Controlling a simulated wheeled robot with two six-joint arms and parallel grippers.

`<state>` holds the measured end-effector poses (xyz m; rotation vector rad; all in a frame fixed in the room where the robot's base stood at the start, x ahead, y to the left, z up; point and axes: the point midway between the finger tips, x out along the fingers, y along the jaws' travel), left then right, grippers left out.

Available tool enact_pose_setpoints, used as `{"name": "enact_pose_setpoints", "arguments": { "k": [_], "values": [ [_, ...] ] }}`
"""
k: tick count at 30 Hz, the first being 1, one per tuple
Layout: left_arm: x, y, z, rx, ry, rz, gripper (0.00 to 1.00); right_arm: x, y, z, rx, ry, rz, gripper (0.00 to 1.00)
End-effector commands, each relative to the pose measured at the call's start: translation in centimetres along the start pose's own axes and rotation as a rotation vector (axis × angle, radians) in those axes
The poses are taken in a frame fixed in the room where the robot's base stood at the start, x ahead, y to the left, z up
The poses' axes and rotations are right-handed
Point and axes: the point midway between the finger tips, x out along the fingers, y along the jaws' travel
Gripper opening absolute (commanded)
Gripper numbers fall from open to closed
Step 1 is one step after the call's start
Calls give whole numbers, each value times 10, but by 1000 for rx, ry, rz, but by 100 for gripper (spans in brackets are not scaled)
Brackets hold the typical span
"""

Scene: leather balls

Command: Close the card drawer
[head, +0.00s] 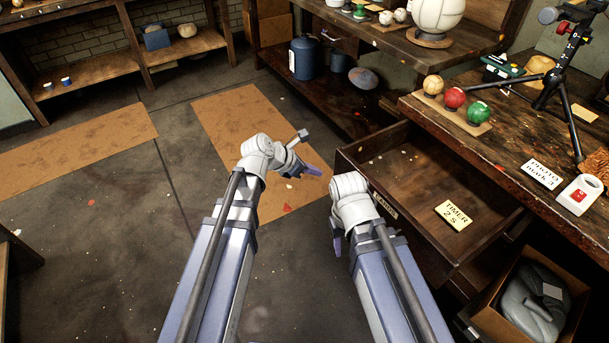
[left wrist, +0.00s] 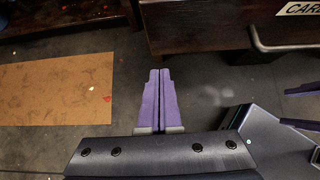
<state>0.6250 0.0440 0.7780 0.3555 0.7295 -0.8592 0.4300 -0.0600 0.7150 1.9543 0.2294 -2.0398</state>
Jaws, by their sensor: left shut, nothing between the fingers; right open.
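The card drawer (head: 415,165) is a wooden drawer pulled out from under the workbench at right.
The workbench (head: 520,145) holds a tripod (head: 560,70), several leather balls on a strip and a photo card. A cardboard box (head: 492,322) with a grey item stands below the drawer at right. The floor in front and at left is clear, with brown mats (head: 225,115).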

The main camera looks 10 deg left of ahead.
Motion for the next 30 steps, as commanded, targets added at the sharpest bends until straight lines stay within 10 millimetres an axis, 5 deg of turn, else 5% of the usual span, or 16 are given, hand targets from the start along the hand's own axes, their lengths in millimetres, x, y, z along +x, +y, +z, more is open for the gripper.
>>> {"name": "enact_pose_setpoints", "arguments": {
  "k": [3, 10, 30],
  "values": [
    [27, 1, -3, 2, 0, -2, 0, 21, -2, -1, 0, 0, 0, 50],
    [42, 0, 23, 2, 0, -1, 0, 13, -1, -1, 0, 0, 0, 50],
    [50, 4, 32, 1, 0, 0, 0, 13, -1, -1, 0, 0, 0, 50]
  ]
}}
